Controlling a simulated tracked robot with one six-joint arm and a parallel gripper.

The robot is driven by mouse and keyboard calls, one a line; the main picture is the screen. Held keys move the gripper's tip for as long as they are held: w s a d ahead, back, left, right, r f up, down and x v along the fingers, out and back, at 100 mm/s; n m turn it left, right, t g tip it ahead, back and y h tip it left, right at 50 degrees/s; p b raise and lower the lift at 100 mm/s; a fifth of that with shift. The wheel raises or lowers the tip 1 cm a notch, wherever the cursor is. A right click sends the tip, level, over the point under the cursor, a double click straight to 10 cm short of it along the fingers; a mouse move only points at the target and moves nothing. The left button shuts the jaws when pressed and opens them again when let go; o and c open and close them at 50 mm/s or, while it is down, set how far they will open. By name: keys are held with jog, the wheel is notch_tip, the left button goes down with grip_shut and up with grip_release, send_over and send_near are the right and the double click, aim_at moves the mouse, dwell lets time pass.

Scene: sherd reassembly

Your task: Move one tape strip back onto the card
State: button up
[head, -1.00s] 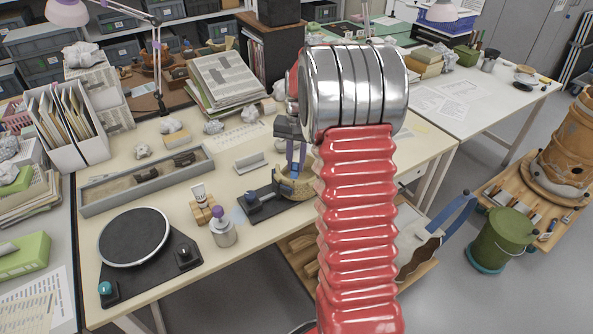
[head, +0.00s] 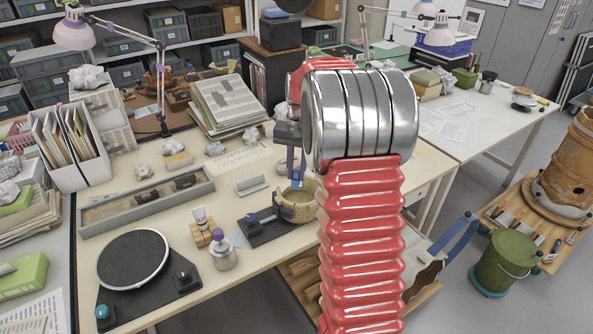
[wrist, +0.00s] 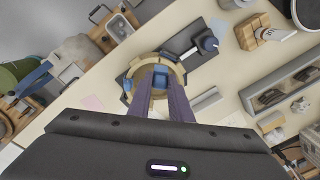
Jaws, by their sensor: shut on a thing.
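My gripper (head: 292,180) is shut just above a tan broken bowl (head: 297,208) at the table's front edge. In the wrist view its purple fingers (wrist: 161,84) reach over the tan bowl (wrist: 136,105). A small blue piece shows at the fingertips and looks like a tape strip (wrist: 160,75); its exact shape is hard to make out. The bowl sits at a dark stand (head: 266,232) with a blue-grey knob. A small pale angled piece (head: 251,185) stands behind it; I cannot tell whether it is the card. My arm hides the table to the right.
A black turntable (head: 133,259) is farther left. A long grey tray (head: 146,202) and crumpled papers lie behind.

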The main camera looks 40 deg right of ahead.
jog(key=w+a+f+n, duration=0.1)
jog(key=a+f+n, duration=0.2)
jog(key=a, duration=0.6)
jog(key=w+a+f+n, duration=0.1)
jog(key=a+f+n, duration=0.3)
jog(key=a, duration=0.6)
jog(key=shift+a+n, duration=0.2)
jog(key=shift+n, duration=0.9)
jog(key=shift+s, duration=0.1)
